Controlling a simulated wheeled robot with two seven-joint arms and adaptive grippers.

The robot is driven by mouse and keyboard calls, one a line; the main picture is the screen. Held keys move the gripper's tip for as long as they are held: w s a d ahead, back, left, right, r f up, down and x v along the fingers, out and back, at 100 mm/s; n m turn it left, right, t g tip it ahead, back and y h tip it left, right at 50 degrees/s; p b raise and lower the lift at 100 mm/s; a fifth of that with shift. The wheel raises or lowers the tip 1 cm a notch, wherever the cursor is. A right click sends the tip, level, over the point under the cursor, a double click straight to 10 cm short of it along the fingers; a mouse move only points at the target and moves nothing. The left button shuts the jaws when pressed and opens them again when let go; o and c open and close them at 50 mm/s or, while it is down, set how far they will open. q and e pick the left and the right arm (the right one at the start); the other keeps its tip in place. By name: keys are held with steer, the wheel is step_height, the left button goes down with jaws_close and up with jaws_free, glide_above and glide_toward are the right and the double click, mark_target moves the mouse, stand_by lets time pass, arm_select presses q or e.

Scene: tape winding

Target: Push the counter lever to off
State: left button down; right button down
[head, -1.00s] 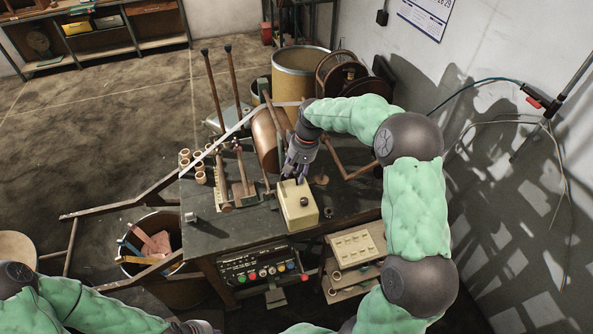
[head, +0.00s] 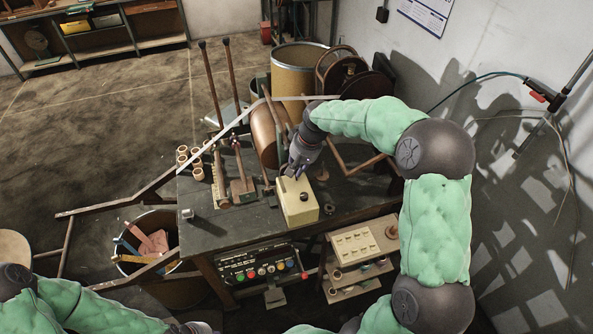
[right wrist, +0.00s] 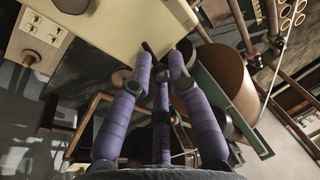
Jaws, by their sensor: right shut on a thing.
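The counter is a cream box (head: 299,208) with a dark round knob on top, standing at the front right of the dark workbench. My right gripper (head: 289,172) is at the far left part of its top. In the right wrist view the purple fingers (right wrist: 160,58) close together at the edge of the cream box (right wrist: 105,25). A short dark lever (right wrist: 148,47) shows at the fingertips, which partly hide it. The gripper is shut on it. My left gripper (head: 192,328) is at the bottom edge of the head view, mostly cut off.
Two tall levers (head: 211,80) and the brown roll (head: 264,135) with pale tape stand left of and behind the box. Several tan rings (head: 190,160) lie at the bench's left. A button panel (head: 262,265) is below the front edge.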

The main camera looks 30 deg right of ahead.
steer(key=s+t+b, duration=0.1)
steer(key=t+b, duration=0.1)
steer(key=b, duration=0.3)
steer(key=s+t+h+b, duration=0.1)
steer(key=t+b, duration=0.1)
steer(key=b, duration=0.3)
steer(key=s+t+b, duration=0.1)
steer(key=t+b, duration=0.1)
steer(key=b, duration=0.3)
steer(key=shift+a+f+n+t, duration=0.3)
steer(key=shift+a+n+t, duration=0.05)
steer(key=shift+n+t, duration=0.05)
steer(key=shift+s+t+h+b, duration=0.2)
steer(key=shift+t+h+b, duration=0.15)
steer(key=shift+b, duration=0.75)
steer(key=shift+r+t+b, duration=0.15)
steer(key=shift+t+b, duration=0.1)
steer(key=shift+b, duration=0.1)
steer(key=c, duration=1.3)
jaws_free()
steer(key=shift+o, duration=0.5)
steer(key=shift+a, duration=0.1)
steer(key=shift+s, duration=0.15)
steer(key=v, duration=1.1)
steer(key=shift+s+r, duration=0.15)
steer(key=shift+s, duration=0.2)
